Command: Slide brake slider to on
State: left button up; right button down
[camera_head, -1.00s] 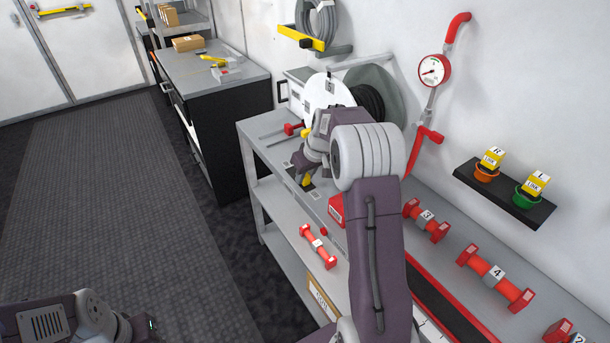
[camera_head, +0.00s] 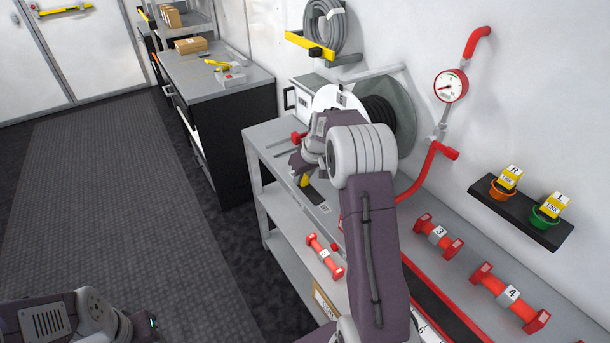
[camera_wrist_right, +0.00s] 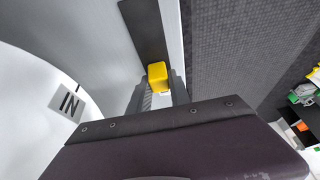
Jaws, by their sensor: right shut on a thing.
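The brake slider appears to be the yellow block (camera_head: 305,181) on a dark strip in the grey bench top, beside the hose reel. In the right wrist view the yellow block (camera_wrist_right: 158,74) sits between the fingers of my right gripper (camera_wrist_right: 160,95), at the near end of the visible dark strip (camera_wrist_right: 145,28). My right gripper (camera_head: 303,172) points down at the bench and is shut on the block. Its fingers are partly hidden in the head view. I cannot read any on or off marking. My left gripper (camera_head: 150,322) is at the bottom left, away from the bench.
The white reel disc (camera_head: 335,97) stands just behind my right gripper; its IN label (camera_wrist_right: 69,103) shows in the wrist view. A red knob (camera_head: 298,137) is close by on the bench. Red numbered pieces (camera_head: 438,236) lie to the right. The floor at left is clear.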

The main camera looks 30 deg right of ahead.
jog(key=shift+w, duration=0.4)
jog(key=shift+s+d+r, duration=0.1)
jog(key=shift+s+r, duration=0.05)
jog(key=shift+s, duration=0.15)
jog(key=c, duration=1.3)
grip_release()
jog(key=shift+o, duration=0.5)
jog(key=v, duration=0.9)
jog(key=shift+p, duration=0.3)
